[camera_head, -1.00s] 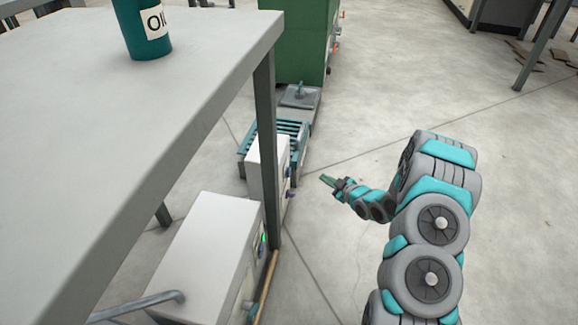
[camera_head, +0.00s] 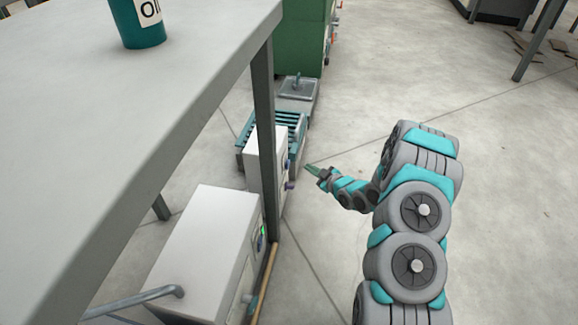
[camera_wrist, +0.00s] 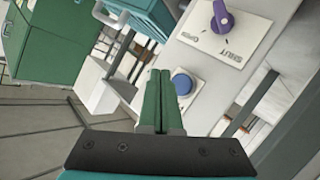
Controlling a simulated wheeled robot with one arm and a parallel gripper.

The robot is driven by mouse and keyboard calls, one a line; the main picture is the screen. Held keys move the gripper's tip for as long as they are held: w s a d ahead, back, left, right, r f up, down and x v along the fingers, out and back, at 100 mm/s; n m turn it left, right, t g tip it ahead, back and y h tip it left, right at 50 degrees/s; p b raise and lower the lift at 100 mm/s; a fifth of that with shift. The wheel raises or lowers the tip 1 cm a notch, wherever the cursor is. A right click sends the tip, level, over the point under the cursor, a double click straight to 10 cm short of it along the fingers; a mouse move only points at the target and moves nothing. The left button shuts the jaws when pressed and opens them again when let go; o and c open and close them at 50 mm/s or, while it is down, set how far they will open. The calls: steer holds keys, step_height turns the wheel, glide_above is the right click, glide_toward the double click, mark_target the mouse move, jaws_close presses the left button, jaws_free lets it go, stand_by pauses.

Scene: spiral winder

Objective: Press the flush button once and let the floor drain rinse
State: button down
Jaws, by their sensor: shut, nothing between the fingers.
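A round blue button (camera_wrist: 182,84) sits on a white plate on a pale panel in the wrist view. A purple knob (camera_wrist: 222,18) with OPEN and SHUT lettering is on the same panel. In the head view this appears to be the narrow white box (camera_head: 264,160) by the table leg. My gripper (camera_head: 308,168) is just right of that box, its green fingers pointing towards it. In the wrist view, my gripper (camera_wrist: 159,72) is shut and empty, its tips just left of the button. I cannot tell whether they touch it. No floor drain is clearly identifiable.
A grey table (camera_head: 150,110) with a teal can (camera_head: 138,25) fills the left. Its leg (camera_head: 264,100) stands close to the box. A larger white cabinet (camera_head: 205,240) is nearer, and a teal slatted rack (camera_head: 288,122) is behind. Open floor (camera_head: 330,240) lies right.

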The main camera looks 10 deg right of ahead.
steer(key=shift+w+a+b, duration=0.15)
steer(key=shift+w+a, duration=0.05)
steer(key=shift+a, duration=0.45)
steer(key=shift+w+a+b, duration=0.1)
steer(key=shift+w+a, duration=0.15)
steer(key=shift+a, duration=0.45)
steer(key=shift+w+a+b, duration=0.15)
steer(key=shift+w+a, duration=0.05)
steer(key=shift+a, duration=0.45)
steer(key=shift+a, duration=0.1)
stand_by(0.5)
steer(key=shift+w+a, duration=0.1)
steer(key=shift+a, duration=0.2)
steer(key=shift+w+a+b, duration=0.15)
steer(key=shift+a+b, duration=0.15)
steer(key=shift+a, duration=0.1)
stand_by(0.7)
steer(key=shift+d, duration=0.1)
steer(key=shift+s+d, duration=0.25)
steer(key=shift+d, duration=0.45)
steer(key=d, duration=0.1)
steer(key=s+d, duration=0.1)
steer(key=d, duration=0.2)
steer(key=shift+s+d+p, duration=0.3)
steer(key=shift+d, duration=0.1)
